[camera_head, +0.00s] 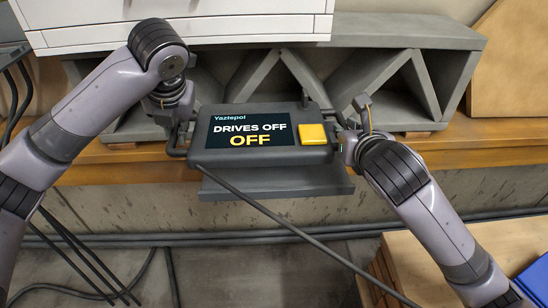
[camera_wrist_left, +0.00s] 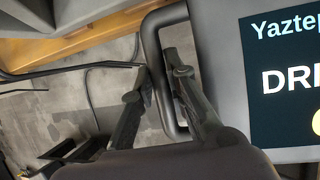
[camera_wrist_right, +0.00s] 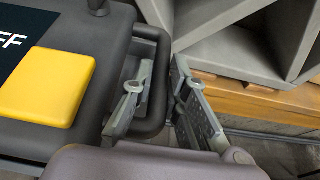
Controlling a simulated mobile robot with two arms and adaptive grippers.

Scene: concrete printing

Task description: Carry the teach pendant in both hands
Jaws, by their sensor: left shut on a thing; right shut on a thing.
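The teach pendant (camera_head: 262,134) is a dark grey box with a screen reading "DRIVES OFF OFF" and a yellow button (camera_head: 312,134). It has a bar handle on each side. My left gripper (camera_head: 180,128) is shut on the left handle, whose bar (camera_wrist_left: 152,50) runs between the fingers in the left wrist view. My right gripper (camera_head: 350,126) is shut on the right handle (camera_wrist_right: 160,85), which passes between its fingers in the right wrist view. The pendant lies over or just above a grey ledge (camera_head: 290,186) at the shelf edge; I cannot tell whether they touch.
A grey printed concrete lattice (camera_head: 400,45) stands behind the pendant on the wooden shelf (camera_head: 480,135). A white cabinet (camera_head: 240,27) is at upper left. A cable (camera_head: 290,228) runs from the pendant to lower right. A wooden box with a blue item (camera_head: 535,280) is at lower right.

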